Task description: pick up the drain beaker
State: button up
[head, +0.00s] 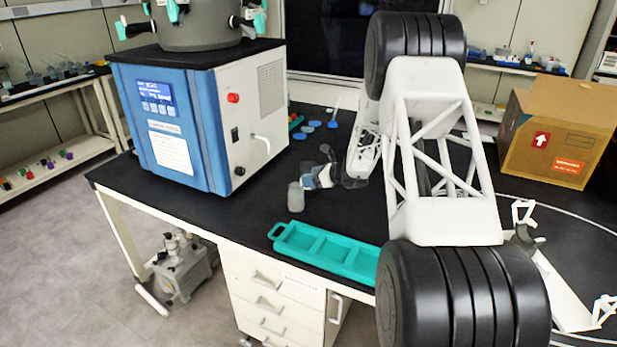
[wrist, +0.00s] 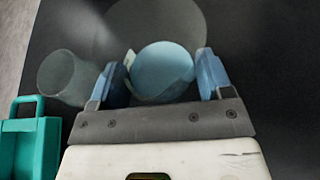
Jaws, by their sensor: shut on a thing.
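My gripper (wrist: 162,80) is shut on a round vessel with a light-blue face (wrist: 163,68), with a clear wall around its near side. The blue fingers are on its left and right sides. In the head view my gripper (head: 319,178) is low over the bench, and the held vessel is small and partly hidden there. A separate clear grey beaker (head: 296,198) stands upright to the gripper's front left; it also shows left of the fingers in the wrist view (wrist: 64,78). I cannot tell which vessel is the drain beaker, nor whether the held one is off the bench.
A teal tray (head: 285,232) lies at the bench's front edge; it shows at left in the wrist view (wrist: 40,125). The blue and white freeze dryer (head: 205,135) stands behind left. Several small blue items (head: 309,129) lie farther back. A cardboard box (head: 553,130) is at right.

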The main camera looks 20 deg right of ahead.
jog(key=shift+s+d, duration=0.3)
dwell(0.5)
jog(key=shift+w+a, duration=0.1)
dwell(0.5)
jog(key=shift+w+a+n+g+y, duration=0.6)
jog(key=shift+w+a+n+g, duration=0.1)
jog(key=shift+w+a+n, duration=0.15)
jog(key=w+a+n+g+y, duration=0.1)
jog(key=w+a+n+g, duration=0.1)
jog(key=n+g, duration=0.1)
jog(key=shift+a+y, duration=0.35)
jog(key=shift+y, duration=0.05)
jog(key=g, duration=0.1)
jog(key=a+n+g, duration=0.1)
jog(key=w+n, duration=0.1)
jog(key=shift+a+f+g+y, duration=0.3)
jog(key=shift+a+g, duration=0.05)
jog(key=shift+g, duration=0.05)
jog(key=shift+w+a+f+n+g, duration=0.15)
jog(key=shift+a+n+g, duration=0.15)
jog(key=shift+n+g, duration=0.3)
jog(key=shift+w+a+f+n+g, duration=0.1)
jog(key=shift+a+n+g, duration=0.15)
jog(key=shift+n+g, duration=0.35)
jog(key=shift+s+r, duration=0.1)
